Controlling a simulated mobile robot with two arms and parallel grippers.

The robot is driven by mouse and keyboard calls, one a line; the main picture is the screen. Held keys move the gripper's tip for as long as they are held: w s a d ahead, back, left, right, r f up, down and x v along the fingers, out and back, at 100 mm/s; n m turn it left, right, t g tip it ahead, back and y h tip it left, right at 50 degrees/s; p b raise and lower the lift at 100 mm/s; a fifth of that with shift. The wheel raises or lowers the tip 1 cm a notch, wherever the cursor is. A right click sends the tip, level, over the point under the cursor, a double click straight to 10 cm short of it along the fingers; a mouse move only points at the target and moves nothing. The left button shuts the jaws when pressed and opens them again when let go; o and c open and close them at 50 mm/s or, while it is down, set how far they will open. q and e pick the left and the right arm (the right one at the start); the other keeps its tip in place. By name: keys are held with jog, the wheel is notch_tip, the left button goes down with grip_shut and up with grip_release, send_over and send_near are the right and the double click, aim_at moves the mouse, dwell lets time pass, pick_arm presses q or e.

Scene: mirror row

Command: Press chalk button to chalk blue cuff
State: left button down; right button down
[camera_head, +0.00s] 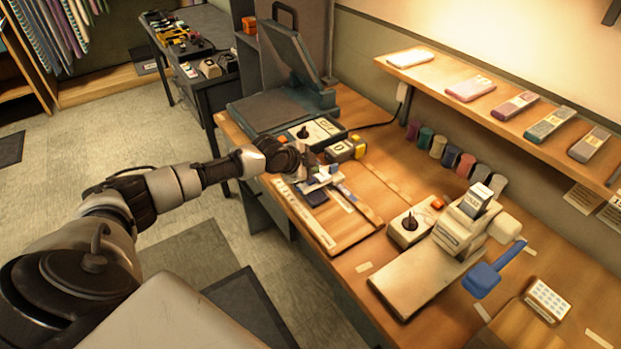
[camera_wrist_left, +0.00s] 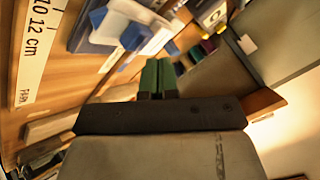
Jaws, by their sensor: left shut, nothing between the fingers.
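I cannot tell which part is the chalk button, or whether the fingertips touch anything. My right gripper is out of view.
A large press (camera_head: 285,75) with a control box (camera_head: 318,130) stands behind the gripper. A grey box with a yellow end (camera_head: 345,150) is close by. A knob box (camera_head: 411,228), a cream machine (camera_head: 465,230) and a blue tool (camera_head: 490,277) stand to the right.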

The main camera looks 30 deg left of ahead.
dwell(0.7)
pick_arm(q)
jog(key=shift+f, duration=0.45)
jog(key=shift+f+b, duration=0.55)
dwell(0.7)
jog(key=shift+r, duration=0.15)
jog(key=shift+r+p, duration=0.8)
jog(key=shift+r, duration=0.05)
